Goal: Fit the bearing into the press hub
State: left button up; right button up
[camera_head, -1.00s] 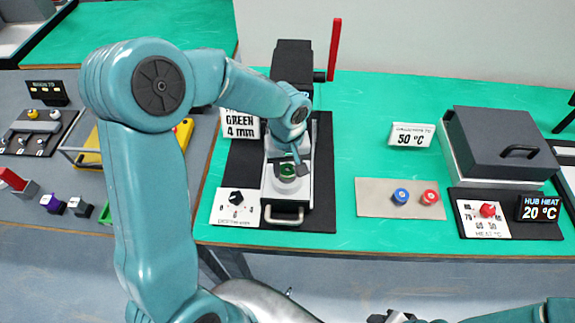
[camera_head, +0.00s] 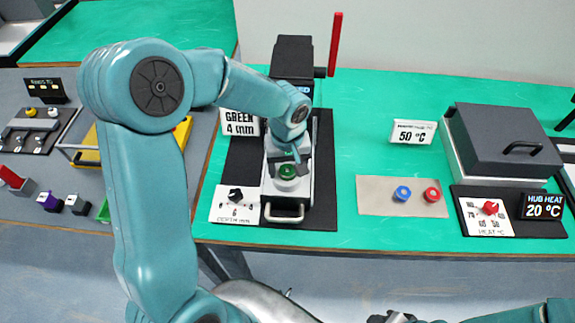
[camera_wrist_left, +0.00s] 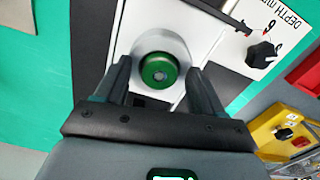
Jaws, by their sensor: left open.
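The green bearing (camera_head: 287,171) sits in the round grey press hub (camera_head: 287,184) on the press's white slide (camera_head: 270,192). The left wrist view shows the green bearing (camera_wrist_left: 158,70) inside the pale ring of the hub (camera_wrist_left: 178,46). My left gripper (camera_head: 287,162) is open just above the hub. Its two fingers stand on either side of the bearing in the left wrist view (camera_wrist_left: 160,85), with gaps between them and it. I cannot tell how deep the bearing sits. My right gripper is not clearly in view; only part of my right arm shows at the bottom right.
The press has a red lever (camera_head: 334,45) and a depth dial (camera_head: 235,194). A sign reads GREEN 4 mm (camera_head: 240,123). To the right are blue (camera_head: 402,193) and red (camera_head: 432,194) pieces on a plate, and a lidded heater box (camera_head: 508,143). Green table between is free.

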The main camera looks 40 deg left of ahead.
aim_at(287, 172)
pick_arm(q)
jog(key=shift+r, duration=0.1)
jog(key=shift+r+p, duration=0.35)
jog(key=shift+p, duration=0.15)
jog(key=shift+r+p, duration=0.55)
notch_tip(287, 172, up, 11)
jog(key=shift+b, duration=0.35)
jog(key=shift+s, duration=0.15)
